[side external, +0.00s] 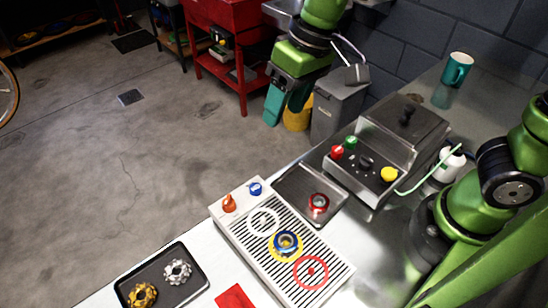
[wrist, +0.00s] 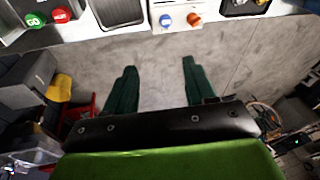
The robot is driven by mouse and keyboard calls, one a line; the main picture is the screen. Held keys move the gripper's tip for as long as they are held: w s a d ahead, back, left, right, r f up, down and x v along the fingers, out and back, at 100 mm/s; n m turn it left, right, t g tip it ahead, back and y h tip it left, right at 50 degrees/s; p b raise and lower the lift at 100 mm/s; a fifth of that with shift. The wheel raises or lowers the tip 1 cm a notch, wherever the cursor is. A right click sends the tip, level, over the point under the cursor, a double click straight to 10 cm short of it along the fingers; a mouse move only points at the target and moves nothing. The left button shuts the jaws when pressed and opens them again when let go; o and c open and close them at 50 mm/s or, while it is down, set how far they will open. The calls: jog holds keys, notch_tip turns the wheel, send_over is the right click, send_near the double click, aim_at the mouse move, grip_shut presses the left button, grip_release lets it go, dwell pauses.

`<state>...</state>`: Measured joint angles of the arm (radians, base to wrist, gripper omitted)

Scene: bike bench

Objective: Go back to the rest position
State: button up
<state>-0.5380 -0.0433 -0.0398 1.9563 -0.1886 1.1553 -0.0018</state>
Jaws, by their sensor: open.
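My gripper (side external: 286,108) is up in the air beyond the far edge of the bench, pointing down, with its two dark green fingers apart and nothing between them. In the wrist view the two fingers (wrist: 158,70) stand apart over bare floor, with the bench edge at the top. The slatted unit (side external: 236,238) on the bench carries a white ring mark, a yellow one and a red one. A blue-and-silver round part (side external: 286,242) sits at the yellow mark. A red ringed part (side external: 319,202) lies in the steel tray (side external: 296,183).
A control box (side external: 400,135) with coloured buttons stands right of the steel tray. A black tray (side external: 190,259) holds a gold and a silver cog. A teal mug (side external: 457,69) stands at the back. A red cabinet (side external: 240,50) and a grey bin (side external: 338,105) stand near my gripper.

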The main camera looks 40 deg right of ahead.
jog(key=s+d+r+m+t, duration=0.1)
jog(key=s+d+m+t, duration=0.1)
jog(key=d, duration=0.6)
jog(key=s+d+r+m+t, duration=0.1)
jog(key=s+d+m+t, duration=0.2)
jog(key=s+d, duration=0.2)
jog(key=d, duration=0.3)
jog(key=shift+s, duration=0.2)
jog(key=shift+c, duration=0.5)
